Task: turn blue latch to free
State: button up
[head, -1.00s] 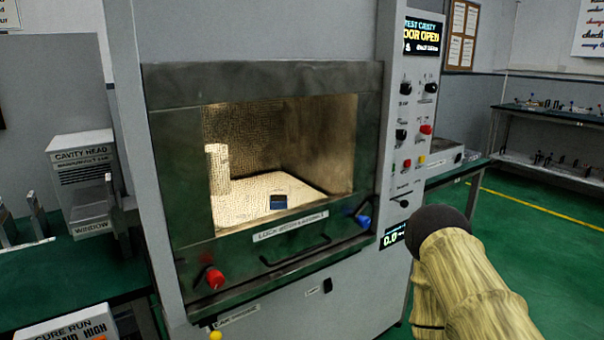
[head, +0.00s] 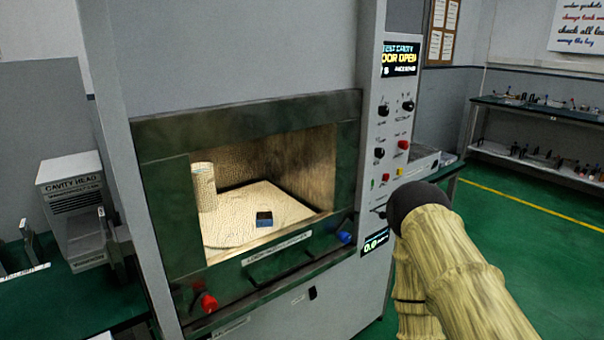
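The blue latch (head: 345,237) is a small blue knob at the lower right corner of the microwave door frame (head: 250,110). A matching red latch (head: 208,302) sits at the lower left corner. The exact angle of the blue latch is too small to tell. My arm, tan and ribbed with a dark rounded joint, enters at the lower right, to the right of the blue latch and apart from it. My gripper is not in view.
Inside the lit cavity stand a pale cylinder (head: 204,186) and a small blue-black block (head: 264,219). A dark handle (head: 280,264) runs along the door's bottom. The control panel (head: 393,130) is at the right; its display reads OPEN. Green floor (head: 520,240) is clear at right.

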aim_at(342, 233)
jog(key=u, duration=1.2)
jog(key=k, duration=1.35)
jog(key=z, duration=0.7)
jog(key=i, duration=1)
jog(key=z, duration=0.05)
